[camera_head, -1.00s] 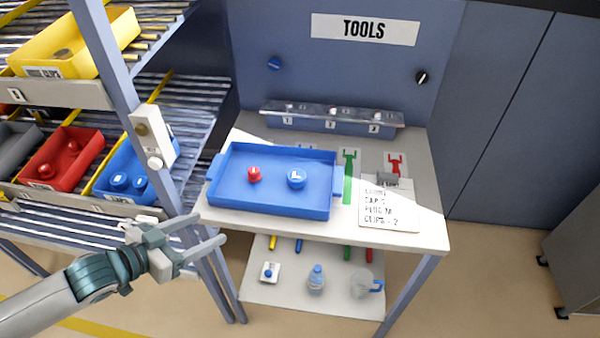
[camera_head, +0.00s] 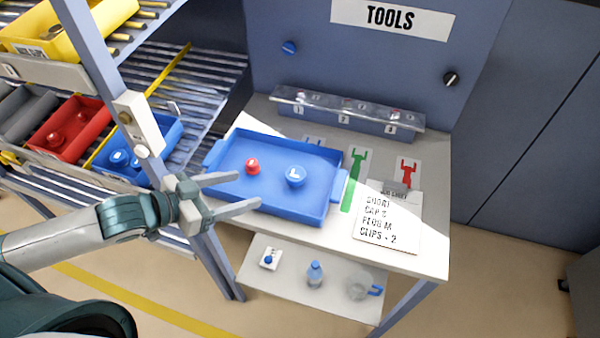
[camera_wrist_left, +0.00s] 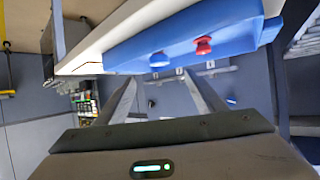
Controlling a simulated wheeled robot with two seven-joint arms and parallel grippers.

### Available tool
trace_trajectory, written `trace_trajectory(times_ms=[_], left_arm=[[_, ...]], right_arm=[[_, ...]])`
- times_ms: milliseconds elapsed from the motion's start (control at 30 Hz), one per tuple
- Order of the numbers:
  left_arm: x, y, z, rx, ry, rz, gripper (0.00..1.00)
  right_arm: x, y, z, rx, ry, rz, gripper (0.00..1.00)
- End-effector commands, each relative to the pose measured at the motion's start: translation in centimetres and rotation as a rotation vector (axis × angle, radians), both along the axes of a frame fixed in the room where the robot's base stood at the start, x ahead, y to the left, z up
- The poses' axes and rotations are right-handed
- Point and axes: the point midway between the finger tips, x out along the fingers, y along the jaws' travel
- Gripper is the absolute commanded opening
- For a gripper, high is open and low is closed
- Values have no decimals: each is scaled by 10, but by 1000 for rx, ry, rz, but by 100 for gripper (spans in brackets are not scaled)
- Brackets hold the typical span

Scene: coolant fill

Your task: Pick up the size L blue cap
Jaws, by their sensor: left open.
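The blue cap marked L (camera_head: 296,176) sits in the blue tray (camera_head: 262,203) on the workbench, right of a smaller red cap (camera_head: 252,166). The blue cap also shows in the left wrist view (camera_wrist_left: 159,60), with the red one (camera_wrist_left: 204,46) beside it. My left gripper (camera_head: 248,192) is open and empty, its fingers pointing right. In the head view it overlaps the tray's left front edge, apart from both caps. In the left wrist view its two fingers (camera_wrist_left: 160,95) are spread. My right gripper is not seen.
A note card (camera_head: 388,222) lies on the bench right of the tray. A shelf rack with a red bin (camera_head: 92,118) and a blue bin stands at the left, its post close to my left arm. A bottle (camera_head: 314,274) and a jug (camera_head: 362,286) stand on the lower shelf.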

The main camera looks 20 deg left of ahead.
Motion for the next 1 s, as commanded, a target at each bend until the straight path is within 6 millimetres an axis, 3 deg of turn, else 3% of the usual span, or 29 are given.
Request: trace_trajectory(times_ms=[467, 1000], left_arm=[[11, -6, -4, -1, -3, 3, 63], [64, -46, -33, -3, -2, 2, 63]], right_arm=[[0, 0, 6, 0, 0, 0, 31], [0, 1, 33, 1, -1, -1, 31]])
